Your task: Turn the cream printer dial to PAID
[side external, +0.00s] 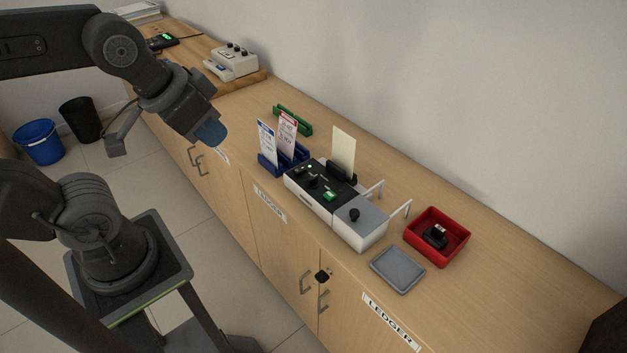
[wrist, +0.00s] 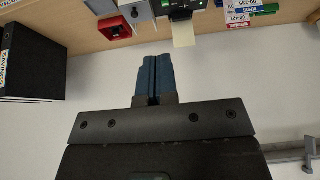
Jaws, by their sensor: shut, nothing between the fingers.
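A cream machine (side external: 236,62) with several dark knobs on its top stands at the far end of the counter. A white machine (side external: 345,226) with a black panel, a black dial (side external: 313,182), a green light and a grey right section with a black knob (side external: 354,214) stands mid-counter. Dial markings are too small to read, and I cannot tell which machine is the printer. My gripper (side external: 211,133) is up in the air, left of the card holder and apart from everything. Its blue fingers (wrist: 153,80) are shut and empty in the wrist view.
A blue holder (side external: 268,167) with cards and a green holder (side external: 292,120) stand beside the white machine. A cream slip (side external: 343,150) rises behind it. A red tray (side external: 461,247) holding a black item and a grey tray (side external: 398,269) lie right. A binder (wrist: 35,62) shows in the wrist view.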

